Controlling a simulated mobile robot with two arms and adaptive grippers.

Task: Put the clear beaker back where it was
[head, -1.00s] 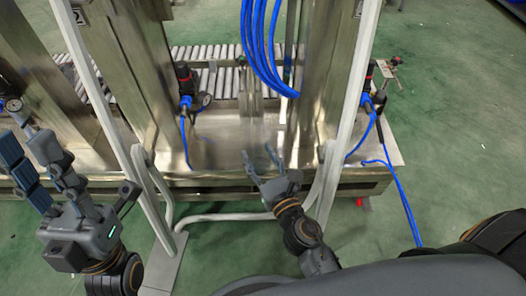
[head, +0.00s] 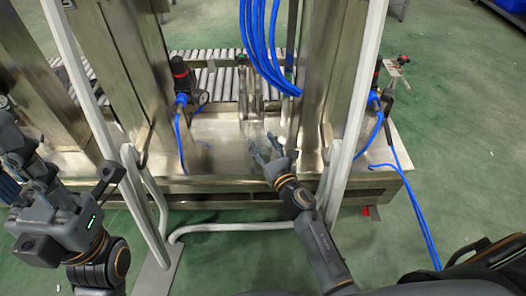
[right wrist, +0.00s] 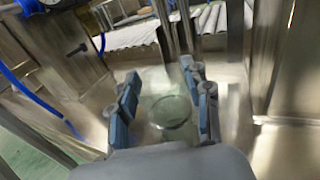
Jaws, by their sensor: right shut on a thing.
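The clear beaker (right wrist: 172,110) is see-through and faint. In the right wrist view it sits between the two blue-padded fingers of my right gripper (right wrist: 165,105), its round rim showing. My right gripper (head: 264,146) is shut on it. In the head view the glass of the beaker barely shows at the fingertips, over the steel deck of the machine (head: 222,150). I cannot tell whether its base touches the deck. My left gripper (head: 18,170) is at the left edge of the head view, partly cut off, its fingers apart and nothing seen between them.
Steel columns (head: 325,70) and pale slanted frame bars (head: 349,110) stand on both sides of my right arm. Blue hoses (head: 262,45) hang behind the gripper. A roller conveyor (head: 222,82) runs at the back. A regulator with gauge (head: 184,80) stands left of the gripper.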

